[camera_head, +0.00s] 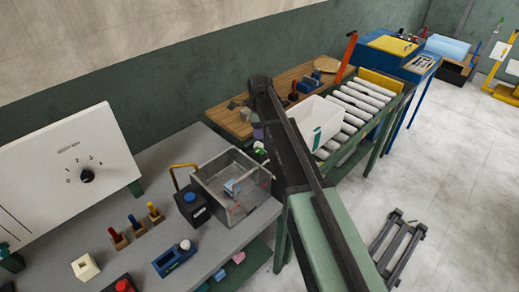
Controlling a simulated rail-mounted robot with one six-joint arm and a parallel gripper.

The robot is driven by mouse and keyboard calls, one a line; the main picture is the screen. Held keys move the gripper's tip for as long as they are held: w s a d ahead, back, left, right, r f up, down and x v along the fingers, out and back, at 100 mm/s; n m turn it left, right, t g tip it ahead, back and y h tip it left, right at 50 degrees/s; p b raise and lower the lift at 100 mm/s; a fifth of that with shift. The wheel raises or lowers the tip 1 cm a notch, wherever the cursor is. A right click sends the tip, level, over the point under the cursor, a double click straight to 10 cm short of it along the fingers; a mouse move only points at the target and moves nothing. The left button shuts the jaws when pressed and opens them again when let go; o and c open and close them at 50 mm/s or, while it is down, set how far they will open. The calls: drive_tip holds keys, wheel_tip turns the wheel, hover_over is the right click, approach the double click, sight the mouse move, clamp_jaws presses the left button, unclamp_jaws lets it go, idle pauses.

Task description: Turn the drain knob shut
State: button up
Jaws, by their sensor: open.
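A black round knob (87,176) sits on a white panel (60,165) at the left, with the numbers 0 to 4 arched above it. Which number it points at is too small to tell. No label marks it as the drain knob. A clear-walled tank (238,190) stands on the grey bench, with a small light-blue thing inside. A small green and white part (259,149) shows behind the tank, partly hidden by my arm; I cannot tell what it is. My arm crosses the middle of the view, and my gripper's fingers cannot be seen.
A black box with a blue button (191,203) stands left of the tank. Wooden holders with coloured handles (137,225) stand on the bench. A white bin (313,125) sits by the roller conveyor (355,105). The floor at the right is mostly clear.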

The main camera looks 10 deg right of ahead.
sight(259, 150)
wheel_tip(259, 150, down, 11)
drive_tip(key=b, duration=1.1)
drive_tip(key=shift+f, duration=0.1)
drive_tip(key=shift+r, duration=0.2)
drive_tip(key=shift+c, duration=0.3)
drive_tip(key=c, duration=0.9)
drive_tip(key=shift+o, duration=0.2)
